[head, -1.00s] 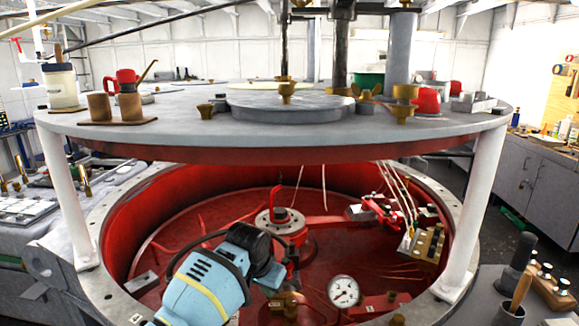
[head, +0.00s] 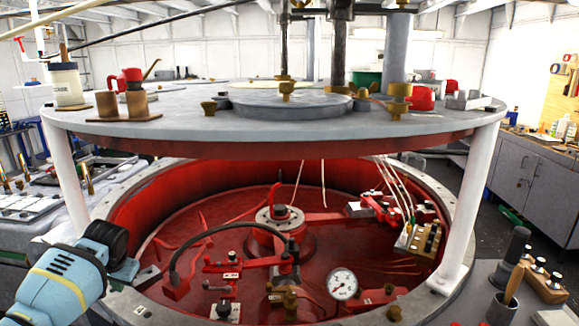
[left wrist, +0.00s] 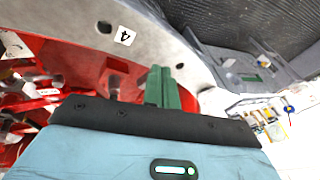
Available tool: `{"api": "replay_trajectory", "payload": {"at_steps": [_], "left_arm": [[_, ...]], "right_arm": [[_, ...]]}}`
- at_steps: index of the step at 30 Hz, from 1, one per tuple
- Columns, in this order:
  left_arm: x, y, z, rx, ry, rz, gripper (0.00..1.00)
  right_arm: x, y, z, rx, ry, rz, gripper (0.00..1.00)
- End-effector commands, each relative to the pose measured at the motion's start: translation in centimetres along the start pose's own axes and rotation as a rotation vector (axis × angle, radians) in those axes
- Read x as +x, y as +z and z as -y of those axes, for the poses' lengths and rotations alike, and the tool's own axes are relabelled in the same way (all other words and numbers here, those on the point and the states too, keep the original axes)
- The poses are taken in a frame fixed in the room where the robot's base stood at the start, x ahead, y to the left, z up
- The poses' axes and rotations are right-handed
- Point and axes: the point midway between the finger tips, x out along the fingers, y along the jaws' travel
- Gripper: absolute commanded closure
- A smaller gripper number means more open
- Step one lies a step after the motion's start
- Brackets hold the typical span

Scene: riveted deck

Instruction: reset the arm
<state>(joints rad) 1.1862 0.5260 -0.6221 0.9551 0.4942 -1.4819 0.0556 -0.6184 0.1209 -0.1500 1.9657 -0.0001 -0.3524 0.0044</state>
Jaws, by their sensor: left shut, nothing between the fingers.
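My left arm, light blue with a yellow band, comes in at the lower left of the head view. Its left gripper (head: 128,272) is over the left rim of the round red-lined well (head: 130,200). In the left wrist view the gripper's green fingers (left wrist: 162,88) are together with nothing between them, near the pale rim marked 4 (left wrist: 124,36). I cannot tell whether they touch the rim. My right gripper is not in view.
A round grey tabletop (head: 180,122) on white posts (head: 478,200) stands above the well. Inside are a red lever assembly (head: 240,265), a pressure gauge (head: 342,284) and a wooden terminal block (head: 426,240). A bench with a dark cylinder (head: 517,245) stands at the right.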

Motion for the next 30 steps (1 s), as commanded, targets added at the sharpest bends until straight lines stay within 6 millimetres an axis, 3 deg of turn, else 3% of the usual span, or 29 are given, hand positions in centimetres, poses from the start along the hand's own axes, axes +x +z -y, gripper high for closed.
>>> {"api": "replay_trajectory", "payload": {"at_steps": [1, 5, 6, 17, 24, 30], "left_arm": [[0.1, 0.6, 1.9, -0.018, -0.021, 0.007, 1.0], [0.2, 1.8, 5.8, -0.054, -0.064, 0.022, 1.0], [1.5, 2.3, 4.3, -0.029, -0.055, 0.015, 1.0], [8.5, 7.6, -0.7, 0.08, -0.04, -0.058, 1.0], [13.7, 14.8, -5.8, 0.182, -0.003, -0.143, 1.0], [16.1, 21.9, -9.8, 0.258, 0.041, -0.225, 1.0]], "right_arm": [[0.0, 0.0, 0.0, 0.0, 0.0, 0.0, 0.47], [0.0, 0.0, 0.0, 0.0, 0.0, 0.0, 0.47], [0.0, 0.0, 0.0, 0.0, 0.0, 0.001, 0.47], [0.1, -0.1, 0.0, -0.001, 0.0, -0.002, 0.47], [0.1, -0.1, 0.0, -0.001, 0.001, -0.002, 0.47], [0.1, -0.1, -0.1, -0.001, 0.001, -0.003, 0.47]]}}
